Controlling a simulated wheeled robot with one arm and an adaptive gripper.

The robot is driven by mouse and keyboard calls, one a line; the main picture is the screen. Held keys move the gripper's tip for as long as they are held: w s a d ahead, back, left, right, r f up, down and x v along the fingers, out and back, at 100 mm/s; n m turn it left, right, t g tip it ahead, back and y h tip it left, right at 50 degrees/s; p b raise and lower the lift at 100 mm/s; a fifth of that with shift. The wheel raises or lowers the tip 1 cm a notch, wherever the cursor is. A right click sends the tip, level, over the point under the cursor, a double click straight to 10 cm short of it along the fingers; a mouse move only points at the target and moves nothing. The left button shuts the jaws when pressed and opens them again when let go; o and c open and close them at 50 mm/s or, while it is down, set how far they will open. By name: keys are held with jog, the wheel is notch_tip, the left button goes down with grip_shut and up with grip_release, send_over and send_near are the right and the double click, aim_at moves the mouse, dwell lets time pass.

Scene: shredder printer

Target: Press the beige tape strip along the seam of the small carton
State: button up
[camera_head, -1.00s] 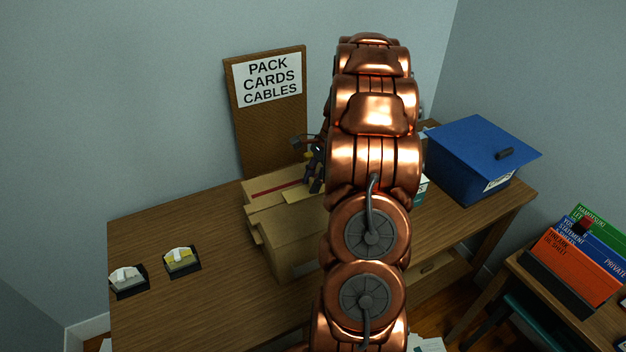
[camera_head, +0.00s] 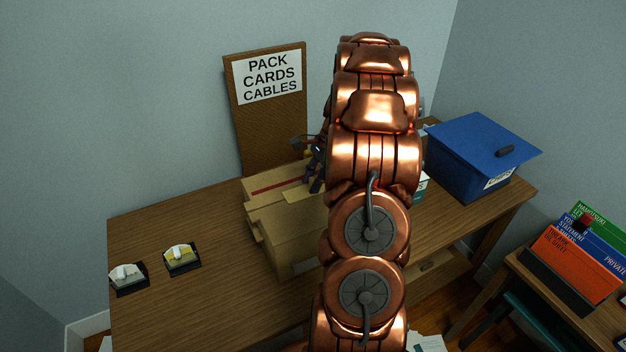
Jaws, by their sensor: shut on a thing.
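The small carton (camera_head: 292,230) stands on the wooden desk, left of my copper arm, which hides its right side. A red line (camera_head: 280,184) runs along its top. A beige strip or flap (camera_head: 300,196) lies across the top near my gripper; I cannot tell whether it is the tape strip. My gripper (camera_head: 314,184) is dark and small, at the right of the carton's top, partly hidden by my arm. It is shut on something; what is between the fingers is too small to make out.
A corkboard (camera_head: 274,125) with a "PACK CARDS CABLES" sign leans at the back wall. A blue box (camera_head: 470,160) stands at the right.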

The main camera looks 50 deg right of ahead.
jog(key=shift+f, duration=0.1)
dwell(0.3)
jog(key=o, duration=1.1)
jog(key=shift+c, duration=0.2)
jog(key=v, duration=1.2)
